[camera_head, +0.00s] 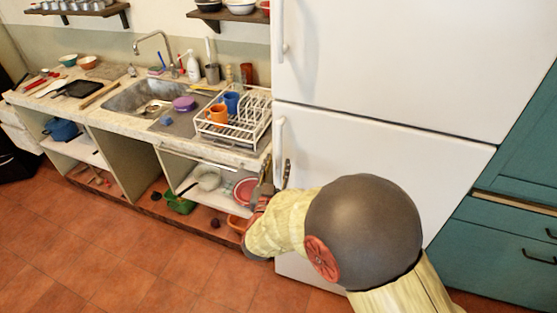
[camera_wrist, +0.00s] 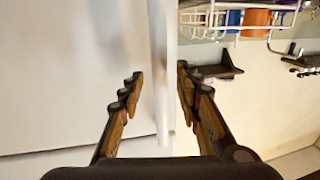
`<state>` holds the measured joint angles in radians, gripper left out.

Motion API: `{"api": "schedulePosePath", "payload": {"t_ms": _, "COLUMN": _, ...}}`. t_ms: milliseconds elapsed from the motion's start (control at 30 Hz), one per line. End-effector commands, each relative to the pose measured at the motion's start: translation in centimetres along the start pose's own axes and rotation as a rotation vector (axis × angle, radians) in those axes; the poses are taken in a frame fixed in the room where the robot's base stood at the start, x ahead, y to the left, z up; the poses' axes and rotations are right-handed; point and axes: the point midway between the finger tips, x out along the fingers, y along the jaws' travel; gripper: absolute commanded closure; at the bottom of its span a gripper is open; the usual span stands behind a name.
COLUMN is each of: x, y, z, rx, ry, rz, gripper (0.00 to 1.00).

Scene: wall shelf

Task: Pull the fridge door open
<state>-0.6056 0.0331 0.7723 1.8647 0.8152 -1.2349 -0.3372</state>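The white fridge has an upper door (camera_head: 400,60) and a lower door (camera_head: 360,150), and both look shut. Each has a white vertical handle at its left edge: the upper handle (camera_head: 280,28) and the lower handle (camera_head: 280,138). My gripper (camera_head: 273,176) is at the lower door's left edge, around the lower part of that handle. In the wrist view my gripper (camera_wrist: 158,92) is open, with one finger on each side of the white handle (camera_wrist: 161,60). Gaps show between the fingers and the handle. My arm hides part of the lower door.
A counter (camera_head: 120,115) with a sink and a dish rack (camera_head: 235,125) stands close left of the fridge. Open shelves below hold bowls (camera_head: 246,190). Teal cabinets (camera_head: 510,225) stand at the right. The tiled floor (camera_head: 110,240) at the front left is clear.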

Motion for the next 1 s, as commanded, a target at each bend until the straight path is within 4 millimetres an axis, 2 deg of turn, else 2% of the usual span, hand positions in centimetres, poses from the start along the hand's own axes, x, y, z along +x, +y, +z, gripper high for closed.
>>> {"api": "schedulePosePath", "payload": {"t_ms": 100, "x": 1.8, "y": 0.1, "z": 0.1, "rx": 0.001, "ry": 0.0, "rz": 0.002, "gripper": 0.66}}
{"api": "schedulePosePath", "payload": {"t_ms": 233, "x": 3.0, "y": 0.1, "z": 0.1, "rx": 0.0, "ry": 0.0, "rz": 0.001, "gripper": 0.66}}
{"api": "schedulePosePath", "payload": {"t_ms": 600, "x": 3.5, "y": 0.0, "z": 0.0, "rx": 0.0, "ry": 0.0, "rz": -0.001, "gripper": 0.66}}
{"api": "schedulePosePath", "payload": {"t_ms": 1000, "x": 3.5, "y": 0.0, "z": 0.0, "rx": 0.0, "ry": 0.0, "rz": -0.001, "gripper": 0.89}}
